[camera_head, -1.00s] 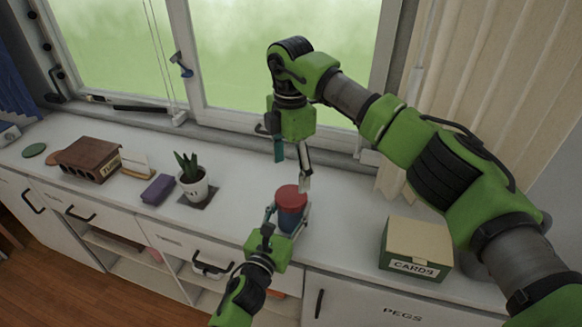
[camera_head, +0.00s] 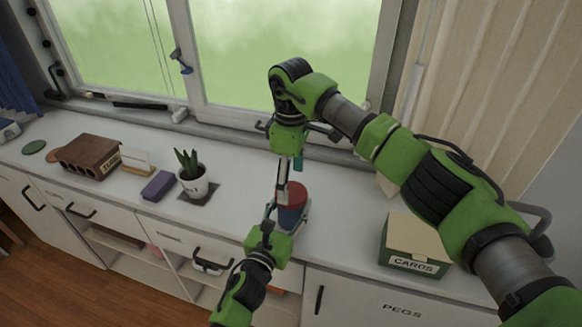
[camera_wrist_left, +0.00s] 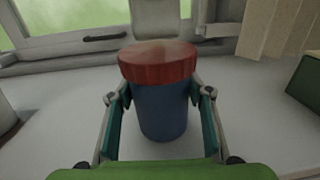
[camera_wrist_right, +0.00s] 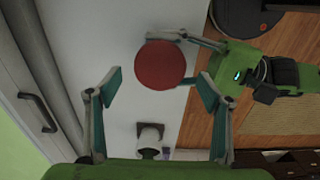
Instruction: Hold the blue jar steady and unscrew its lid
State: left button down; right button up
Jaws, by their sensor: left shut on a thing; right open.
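The blue jar (camera_head: 291,216) stands upright on the white counter with its red lid (camera_head: 292,194) on top. My left gripper (camera_head: 284,213) is shut on the jar's body from the front. The left wrist view shows its fingers on both sides of the blue jar (camera_wrist_left: 162,108), below the red lid (camera_wrist_left: 158,62). My right gripper (camera_head: 289,178) points down above the jar, open and empty. In the right wrist view the red lid (camera_wrist_right: 160,65) lies beyond and between the open fingers of my right gripper (camera_wrist_right: 158,88), not touching them as far as I can tell.
A potted plant (camera_head: 194,186) on a dark mat, a purple block (camera_head: 158,185) and a brown box (camera_head: 89,156) stand to the left. A green box marked CARDS (camera_head: 413,248) stands to the right. The window is behind the counter (camera_head: 235,200).

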aim_at(291, 192)
jog(key=shift+f, duration=1.75)
